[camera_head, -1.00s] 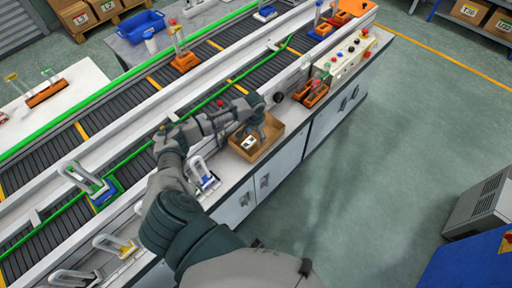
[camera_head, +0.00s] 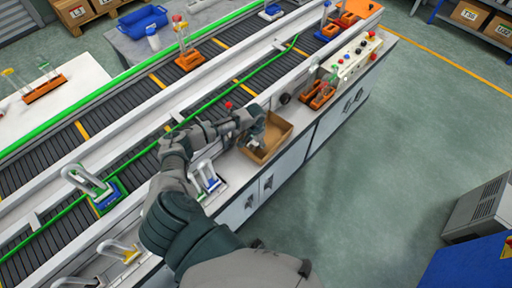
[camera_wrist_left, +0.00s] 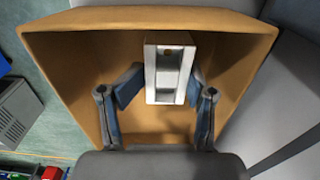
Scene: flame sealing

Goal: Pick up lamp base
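The lamp base is a white rectangular piece with a grey recessed face (camera_wrist_left: 170,72), inside an open brown box (camera_wrist_left: 75,95) in the left wrist view. My left gripper (camera_wrist_left: 161,88) is open, its two fingers reaching into the box. The lamp base lies between and just beyond the fingertips, nearer the right finger in the picture; whether that finger touches it I cannot tell. In the head view my left gripper (camera_head: 254,132) is over the left part of the box (camera_head: 283,133), and it hides the lamp base. My right gripper is in neither view.
The box stands on a white workbench along a conveyor (camera_head: 140,95). Orange racks (camera_head: 318,94) and a control panel (camera_head: 355,57) are to its right. A blue and white fixture (camera_head: 207,180) stands close to my left arm.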

